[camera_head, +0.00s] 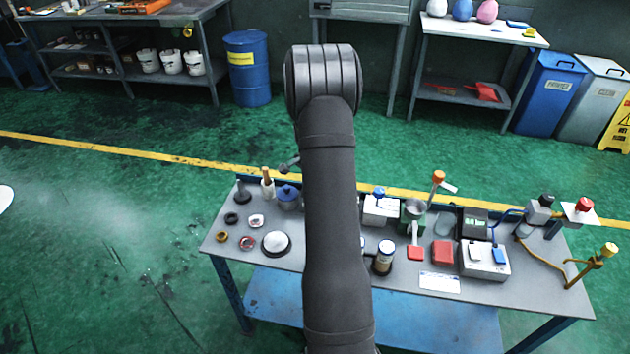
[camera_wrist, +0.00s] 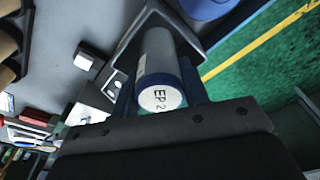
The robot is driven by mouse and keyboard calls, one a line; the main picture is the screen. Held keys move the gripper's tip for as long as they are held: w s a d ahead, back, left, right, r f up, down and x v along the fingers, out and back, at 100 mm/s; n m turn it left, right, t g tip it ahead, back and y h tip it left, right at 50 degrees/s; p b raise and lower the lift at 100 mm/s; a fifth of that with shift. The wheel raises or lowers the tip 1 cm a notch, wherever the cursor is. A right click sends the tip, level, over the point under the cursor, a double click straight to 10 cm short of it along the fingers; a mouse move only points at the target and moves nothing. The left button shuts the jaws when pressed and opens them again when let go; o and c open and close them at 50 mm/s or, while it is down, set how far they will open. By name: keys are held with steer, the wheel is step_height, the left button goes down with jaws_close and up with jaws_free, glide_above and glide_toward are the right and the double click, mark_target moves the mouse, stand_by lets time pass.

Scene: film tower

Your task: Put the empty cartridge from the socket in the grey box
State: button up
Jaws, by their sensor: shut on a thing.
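In the wrist view a grey cylinder with a blue band and a white end marked "EP 2", the cartridge (camera_wrist: 160,95), stands between the fingers of my gripper (camera_wrist: 161,88). My gripper is shut on it near the marked end. Beyond it, a grey angular rim (camera_wrist: 134,32) surrounds part of the cartridge's far end. I cannot tell whether this is the socket or the grey box, or whether the cartridge is inside it or above it. In the head view my own arm hides the gripper, the cartridge and the middle of the bench.
The grey bench (camera_head: 222,240) carries a blue pot (camera_head: 288,197) and small round parts at left. A dark bottle (camera_head: 383,260), red blocks (camera_head: 443,252) and a light grey unit (camera_head: 497,268) stand at right. In the wrist view a blue round thing (camera_wrist: 205,8) is close beside the grey rim.

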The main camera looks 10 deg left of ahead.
steer(key=shift+f, duration=1)
steer(key=o, duration=1.1)
steer(key=shift+d, duration=0.1)
steer(key=shift+r, duration=3.6)
